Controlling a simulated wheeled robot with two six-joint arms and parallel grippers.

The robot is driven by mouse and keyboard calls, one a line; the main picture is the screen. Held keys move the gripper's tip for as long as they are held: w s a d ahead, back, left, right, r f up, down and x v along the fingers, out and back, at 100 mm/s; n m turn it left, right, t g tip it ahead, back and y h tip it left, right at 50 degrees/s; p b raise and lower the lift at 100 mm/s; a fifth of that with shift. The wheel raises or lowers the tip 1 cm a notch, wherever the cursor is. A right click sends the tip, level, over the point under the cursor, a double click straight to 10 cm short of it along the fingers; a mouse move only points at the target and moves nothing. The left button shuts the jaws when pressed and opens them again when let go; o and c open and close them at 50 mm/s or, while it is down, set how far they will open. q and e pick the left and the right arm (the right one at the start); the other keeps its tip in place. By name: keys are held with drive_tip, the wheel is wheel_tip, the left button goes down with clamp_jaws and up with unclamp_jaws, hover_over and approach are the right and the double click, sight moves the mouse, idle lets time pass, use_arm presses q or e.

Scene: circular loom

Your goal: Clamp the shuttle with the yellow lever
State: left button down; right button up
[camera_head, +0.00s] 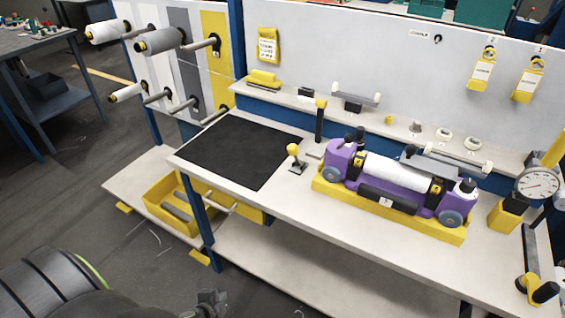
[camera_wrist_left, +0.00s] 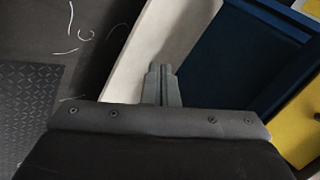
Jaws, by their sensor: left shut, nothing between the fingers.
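The purple shuttle (camera_head: 340,158) with a white roll (camera_head: 395,172) sits in a yellow cradle (camera_head: 395,212) on the right half of the bench. A short lever with a yellow knob (camera_head: 293,149) stands upright on a small base left of the shuttle, apart from it. A yellow crank-like part with a black handle (camera_head: 545,292) is at the bench's right end; I cannot tell which one clamps the shuttle. My left gripper (camera_head: 212,298) is low in front of the bench, far from both. It is shut and empty, also in the left wrist view (camera_wrist_left: 162,72). My right gripper is out of view.
A black mat (camera_head: 240,152) covers the bench's left part. A black post with a yellow top (camera_head: 320,120) stands behind the knob lever. A dial gauge (camera_head: 538,184) stands right of the shuttle. A yellow bin (camera_head: 170,205) sits on the lower shelf.

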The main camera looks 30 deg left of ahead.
use_arm(q)
drive_tip(key=w+d+r+m+t+h+p, duration=0.1)
drive_tip(key=w+r+m+p, duration=0.2)
drive_tip(key=w+r+m, duration=0.3)
drive_tip(key=w+d+r+m+t+h+p, duration=0.1)
drive_tip(key=w+r+m, duration=0.4)
drive_tip(key=r+m, duration=0.7)
drive_tip(key=w+d+r+m+t+h+p, duration=0.1)
drive_tip(key=w+r+m+p, duration=0.3)
drive_tip(key=r, duration=1.8)
drive_tip(key=w+m+t+h, duration=0.1)
drive_tip(key=w+m, duration=0.1)
drive_tip(key=m, duration=0.3)
drive_tip(key=shift+w+t+p, duration=0.3)
approach(295, 156)
drive_tip(key=shift+a+f, duration=0.15)
drive_tip(key=shift+f, duration=0.45)
drive_tip(key=shift+a+f, duration=0.15)
drive_tip(key=shift+f, duration=0.5)
drive_tip(key=shift+w+d+r+p, duration=0.2)
drive_tip(key=shift+w+r, duration=0.1)
drive_tip(key=shift+w, duration=0.25)
drive_tip(key=shift+w+d+r+p, duration=0.15)
drive_tip(key=shift+w+r, duration=0.1)
drive_tip(key=shift+w, duration=0.3)
drive_tip(key=shift+w+r, duration=0.2)
drive_tip(key=shift+w, duration=0.55)
